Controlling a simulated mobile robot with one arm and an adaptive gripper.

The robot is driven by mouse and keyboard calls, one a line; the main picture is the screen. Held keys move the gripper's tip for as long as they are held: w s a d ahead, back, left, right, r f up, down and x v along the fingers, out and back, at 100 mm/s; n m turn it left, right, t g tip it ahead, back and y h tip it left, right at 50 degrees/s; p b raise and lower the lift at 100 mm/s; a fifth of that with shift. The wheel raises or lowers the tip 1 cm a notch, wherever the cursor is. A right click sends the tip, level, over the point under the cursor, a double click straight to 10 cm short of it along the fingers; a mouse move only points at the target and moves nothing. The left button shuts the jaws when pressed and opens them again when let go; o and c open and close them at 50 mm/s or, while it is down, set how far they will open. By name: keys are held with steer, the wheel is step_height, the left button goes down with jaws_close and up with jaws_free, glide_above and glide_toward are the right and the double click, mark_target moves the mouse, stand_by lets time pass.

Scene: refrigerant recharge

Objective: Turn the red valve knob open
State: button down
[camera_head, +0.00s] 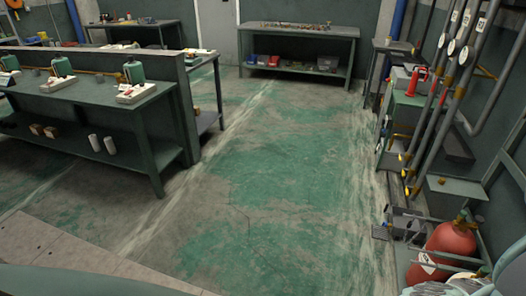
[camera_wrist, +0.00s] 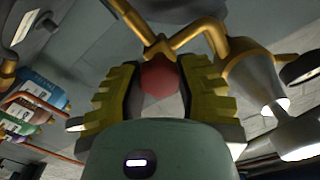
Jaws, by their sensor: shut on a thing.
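The red valve knob (camera_wrist: 160,78) shows in the wrist view, at the end of a brass pipe fitting (camera_wrist: 158,46). My gripper (camera_wrist: 160,88) has its two yellow ridged fingers on either side of the knob and is shut on it. I cannot make out the knob or the gripper in the head view.
In the wrist view, a metal cylinder with brass piping (camera_wrist: 255,72) is close on the right, and several coloured bottles (camera_wrist: 35,105) are at the left. In the head view, a red tank (camera_head: 452,240) stands at the lower right. The green floor (camera_head: 280,170) is clear.

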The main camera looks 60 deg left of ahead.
steer(key=shift+n, duration=0.3)
steer(key=shift+r, duration=0.1)
steer(key=c, duration=0.6)
jaws_free()
steer(key=shift+o, duration=0.2)
steer(key=v, duration=1.2)
